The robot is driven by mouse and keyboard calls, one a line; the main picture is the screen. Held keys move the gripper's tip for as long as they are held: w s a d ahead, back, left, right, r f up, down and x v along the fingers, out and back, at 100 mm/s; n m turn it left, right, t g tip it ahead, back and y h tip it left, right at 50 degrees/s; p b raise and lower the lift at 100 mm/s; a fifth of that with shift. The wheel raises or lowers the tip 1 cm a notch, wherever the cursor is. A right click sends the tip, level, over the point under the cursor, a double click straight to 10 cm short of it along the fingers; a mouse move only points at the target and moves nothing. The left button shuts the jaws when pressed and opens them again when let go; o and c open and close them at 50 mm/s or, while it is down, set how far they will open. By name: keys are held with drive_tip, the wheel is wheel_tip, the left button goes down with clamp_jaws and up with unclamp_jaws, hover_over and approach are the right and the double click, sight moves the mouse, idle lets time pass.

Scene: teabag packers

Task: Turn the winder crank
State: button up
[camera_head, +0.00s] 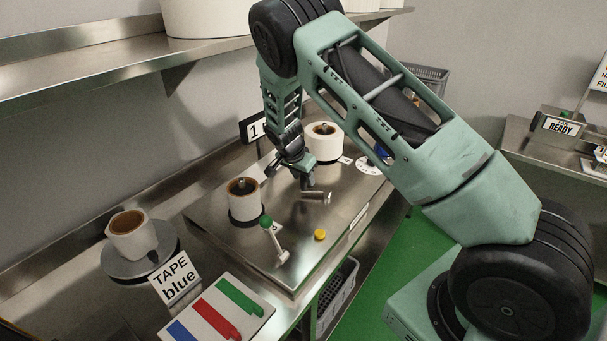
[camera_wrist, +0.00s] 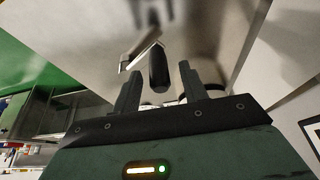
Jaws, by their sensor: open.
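The winder crank has a bright metal arm (camera_head: 317,196) on the steel winder top, just below and right of my gripper (camera_head: 293,175). In the wrist view, my gripper (camera_wrist: 159,76) is open, with one finger on each side of the crank's dark upright handle (camera_wrist: 158,68). Gaps show between the handle and both fingers, so they do not appear to touch it. The metal crank arm (camera_wrist: 142,52) shows beyond the handle, to its left. In the head view, my gripper hides most of the handle.
A tape reel (camera_head: 244,200) stands left and another (camera_head: 323,142) behind on the winder (camera_head: 225,232). A green-knobbed lever (camera_head: 275,240) and yellow button (camera_head: 320,235) are in front. A tape roll (camera_head: 130,236) and colour-striped board (camera_head: 215,312) lie left. A shelf (camera_head: 95,62) runs above.

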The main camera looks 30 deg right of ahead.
drive_tip(key=shift+w+d+f, duration=0.1)
drive_tip(key=shift+d+f, duration=0.1)
drive_tip(key=shift+f, duration=0.4)
clamp_jaws()
drive_tip(key=shift+w+d+f+m+b, duration=0.25)
drive_tip(key=shift+m+b, duration=0.35)
drive_tip(key=shift+b, duration=0.35)
drive_tip(key=w+d+m+g+b, duration=0.1)
drive_tip(key=m+b, duration=0.1)
drive_tip(key=shift+b, duration=0.4)
drive_tip(key=shift+w+d+r+m+g+b, duration=0.1)
drive_tip(key=shift+w+d+m+g+b, duration=0.15)
drive_tip(key=shift+m+b, duration=0.3)
drive_tip(key=shift+w+d+r+m+g+b, duration=0.15)
drive_tip(key=shift+d+m+g+b, duration=0.1)
drive_tip(key=shift+d+m+b, duration=0.25)
drive_tip(key=shift+w+d+m+g+b, duration=0.25)
drive_tip(key=shift+d+m+g+b, duration=0.3)
drive_tip(key=shift+m, duration=0.6)
